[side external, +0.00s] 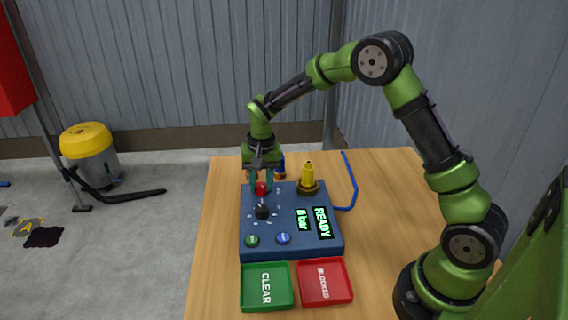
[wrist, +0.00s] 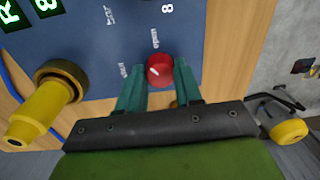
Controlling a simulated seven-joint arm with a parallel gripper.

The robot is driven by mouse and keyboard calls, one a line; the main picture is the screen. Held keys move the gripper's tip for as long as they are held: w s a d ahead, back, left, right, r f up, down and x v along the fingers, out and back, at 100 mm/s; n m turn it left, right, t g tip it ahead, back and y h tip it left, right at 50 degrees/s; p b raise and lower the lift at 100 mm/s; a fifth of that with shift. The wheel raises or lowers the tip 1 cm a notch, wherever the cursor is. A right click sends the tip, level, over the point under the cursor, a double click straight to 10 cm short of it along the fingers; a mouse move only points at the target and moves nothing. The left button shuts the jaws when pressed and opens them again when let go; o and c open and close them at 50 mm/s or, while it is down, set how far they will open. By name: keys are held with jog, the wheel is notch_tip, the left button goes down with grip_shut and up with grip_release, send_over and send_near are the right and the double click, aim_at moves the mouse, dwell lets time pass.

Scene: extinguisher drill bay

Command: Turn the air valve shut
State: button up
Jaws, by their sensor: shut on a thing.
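The air valve is a small red knob (side external: 261,188) at the back left of the blue control box (side external: 290,246). In the wrist view the red knob (wrist: 160,70) has a white pointer line, and small "shut" and "open" labels are printed beside it. My gripper (side external: 261,184) points down over the knob. In the wrist view the teal fingers of my gripper (wrist: 159,80) are closed on the knob's two sides. The pointer runs at a slant; I cannot tell exactly which label it meets.
A yellow nozzle-like fitting (side external: 308,178) stands right of the knob. A black selector (side external: 262,211), green and blue buttons and lit displays reading "READY" and "8 bar" share the box. Green "CLEAR" (side external: 248,299) and red "BLOCKED" (side external: 345,296) trays lie in front.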

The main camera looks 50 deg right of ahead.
aim_at(262, 183)
jog(key=n, duration=0.5)
jog(key=shift+n, duration=0.3)
jog(key=n, duration=0.4)
jog(key=shift+d+n+g, duration=0.1)
jog(key=shift+n+g, duration=0.2)
jog(key=shift+n, duration=0.1)
jog(key=o, duration=1)
jog(key=shift+o, duration=0.2)
jog(key=shift+r, duration=0.1)
notch_tip(262, 183, up, 17)
jog(key=shift+w+d, duration=0.15)
jog(key=shift+d, duration=0.2)
